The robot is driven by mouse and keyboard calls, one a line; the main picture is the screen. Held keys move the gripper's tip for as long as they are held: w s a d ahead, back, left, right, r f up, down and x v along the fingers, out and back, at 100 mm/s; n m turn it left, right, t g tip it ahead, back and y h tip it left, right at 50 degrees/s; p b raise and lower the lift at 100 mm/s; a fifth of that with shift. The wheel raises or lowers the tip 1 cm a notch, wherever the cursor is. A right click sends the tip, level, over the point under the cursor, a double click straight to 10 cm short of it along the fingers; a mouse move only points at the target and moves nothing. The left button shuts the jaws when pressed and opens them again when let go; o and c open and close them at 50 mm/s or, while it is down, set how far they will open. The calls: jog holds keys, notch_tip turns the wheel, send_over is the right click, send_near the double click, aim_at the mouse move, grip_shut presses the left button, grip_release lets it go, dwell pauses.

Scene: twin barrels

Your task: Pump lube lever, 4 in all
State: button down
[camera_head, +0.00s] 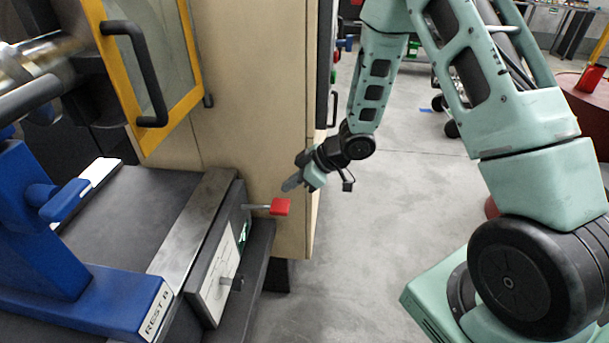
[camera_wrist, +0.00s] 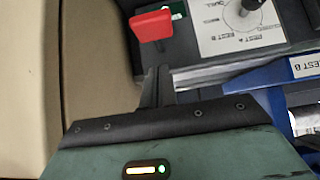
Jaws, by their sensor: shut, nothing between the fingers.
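The lube lever is a metal rod with a red block handle (camera_head: 280,206). It sticks out to the right from the end of the dark machine bed in the head view. In the wrist view the red handle (camera_wrist: 151,25) is at the top, just beyond the fingertips. My gripper (camera_head: 288,185) is shut and empty. It is just above the red handle in the head view, and I see a small gap between them. In the wrist view the closed fingers (camera_wrist: 156,75) point toward the handle.
A panel with a knob (camera_head: 226,281) is on the bed's end face, near the lever. A blue rest labelled REST B (camera_head: 100,297) stands on the bed. A beige cabinet wall (camera_head: 255,80) is close behind my gripper.

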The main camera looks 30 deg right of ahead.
aim_at(277, 205)
jog(key=f, duration=0.2)
jog(key=a+f, duration=0.1)
jog(key=f, duration=0.1)
jog(key=shift+w, duration=0.35)
jog(key=shift+f, duration=0.65)
notch_tip(277, 205, down, 6)
jog(key=t+y+b, duration=0.2)
jog(key=y+b, duration=0.1)
jog(key=b, duration=0.4)
jog(key=shift+s+d+b, duration=0.35)
jog(key=shift+d, duration=0.05)
jog(key=shift+f, duration=0.1)
